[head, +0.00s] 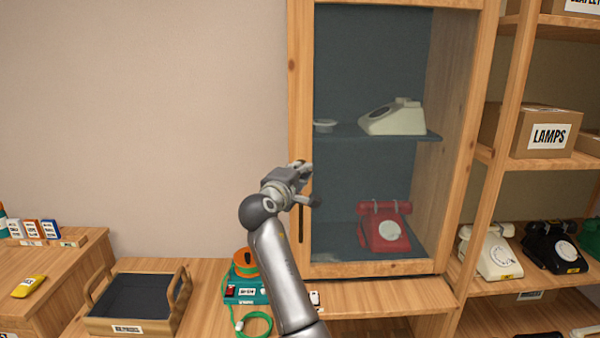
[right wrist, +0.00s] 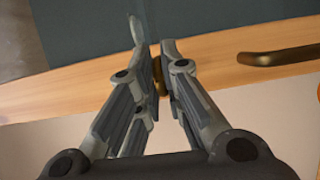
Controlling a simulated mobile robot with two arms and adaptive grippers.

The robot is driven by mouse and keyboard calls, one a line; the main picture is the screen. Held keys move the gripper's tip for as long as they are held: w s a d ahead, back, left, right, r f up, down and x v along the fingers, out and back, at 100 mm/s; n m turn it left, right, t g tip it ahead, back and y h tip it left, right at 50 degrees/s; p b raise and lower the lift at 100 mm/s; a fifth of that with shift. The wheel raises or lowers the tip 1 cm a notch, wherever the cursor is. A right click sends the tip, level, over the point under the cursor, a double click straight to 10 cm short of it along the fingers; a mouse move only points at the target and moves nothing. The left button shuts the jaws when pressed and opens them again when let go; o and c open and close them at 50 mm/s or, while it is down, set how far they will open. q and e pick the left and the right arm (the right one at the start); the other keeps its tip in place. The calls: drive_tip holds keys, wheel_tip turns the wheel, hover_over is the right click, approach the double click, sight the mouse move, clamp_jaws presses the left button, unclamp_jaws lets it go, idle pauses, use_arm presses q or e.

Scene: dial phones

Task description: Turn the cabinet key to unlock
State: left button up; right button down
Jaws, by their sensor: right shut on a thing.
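The wooden cabinet (head: 297,60) has a glazed door and stands at the centre right of the head view. My right gripper (head: 306,170) is at the left upright of the door frame, above the dark vertical handle (head: 301,220). In the right wrist view, my right gripper (right wrist: 152,45) has its fingers close together around a small brass key (right wrist: 161,75) at the wooden door frame (right wrist: 215,65). Only a bit of the key shows between the fingers, so its angle cannot be told. The door looks closed. My left gripper is not in view.
Behind the glass are a cream phone (head: 393,118) and a red phone (head: 384,230). The bronze handle (right wrist: 282,55) lies beside the fingers in the wrist view. A tray (head: 140,325) and a teal device (head: 240,290) with a green cord stand on the counter. Shelves with phones are right.

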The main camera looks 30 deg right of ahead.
drive_tip(key=c, duration=1.6)
unclamp_jaws()
drive_tip(key=shift+o, duration=0.2)
drive_tip(key=shift+a, duration=0.1)
drive_tip(key=v, duration=1.2)
drive_tip(key=shift+w+f, duration=0.1)
